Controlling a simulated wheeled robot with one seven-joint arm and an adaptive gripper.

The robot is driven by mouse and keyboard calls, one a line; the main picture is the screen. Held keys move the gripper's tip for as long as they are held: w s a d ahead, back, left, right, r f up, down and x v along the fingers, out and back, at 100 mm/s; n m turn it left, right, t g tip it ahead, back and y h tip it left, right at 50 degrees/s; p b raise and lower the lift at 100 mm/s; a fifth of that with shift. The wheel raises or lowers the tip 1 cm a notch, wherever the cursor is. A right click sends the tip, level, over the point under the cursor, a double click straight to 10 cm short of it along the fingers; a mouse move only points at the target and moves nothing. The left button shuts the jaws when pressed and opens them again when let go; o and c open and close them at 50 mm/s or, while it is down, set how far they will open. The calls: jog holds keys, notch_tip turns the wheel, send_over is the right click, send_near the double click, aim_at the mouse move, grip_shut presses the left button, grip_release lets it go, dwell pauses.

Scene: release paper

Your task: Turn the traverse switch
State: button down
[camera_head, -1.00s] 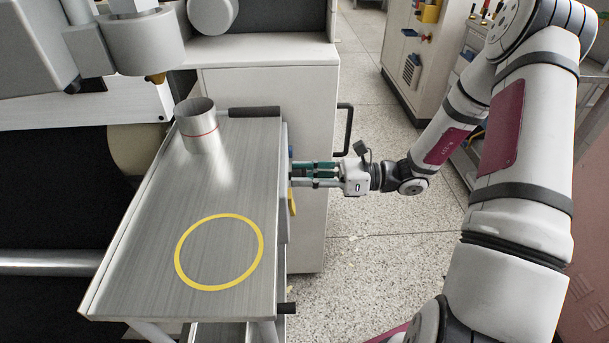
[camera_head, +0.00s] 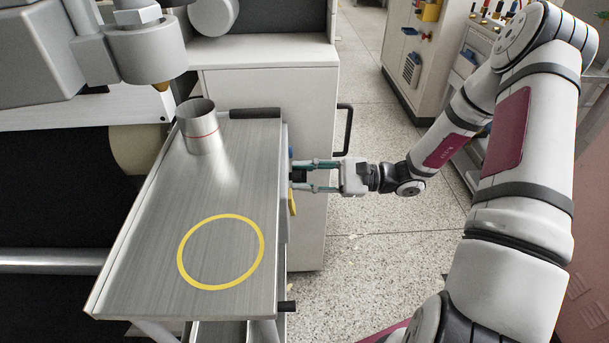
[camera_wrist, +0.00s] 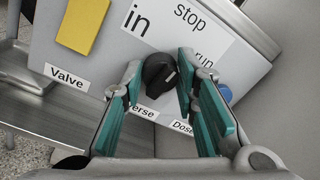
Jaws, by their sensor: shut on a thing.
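The traverse switch (camera_wrist: 158,76) is a black round knob with a pale pointer line, on a grey panel. In the wrist view its label is partly hidden, with only "erse" readable. The pointer line lies toward the upper right, roughly on the "run" side. My gripper (camera_wrist: 158,85) has its two teal-padded fingers on either side of the knob and is shut on it. In the head view my gripper (camera_head: 312,176) reaches left to the cabinet's side, just right of the metal table; the knob is mostly hidden there.
In the wrist view a yellow valve handle (camera_wrist: 83,26) sits left of the switch, and a blue part (camera_wrist: 225,93) sits right. A metal table (camera_head: 235,160) with a steel cylinder (camera_head: 200,128) and yellow ring stands left of my gripper.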

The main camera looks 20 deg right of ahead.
jog(key=shift+n, duration=0.6)
jog(key=c, duration=1.3)
grip_release()
jog(key=shift+d, duration=0.15)
jog(key=v, duration=1.1)
jog(key=shift+s+d+f, duration=0.1)
jog(key=shift+s+d, duration=0.1)
jog(key=shift+d, duration=0.2)
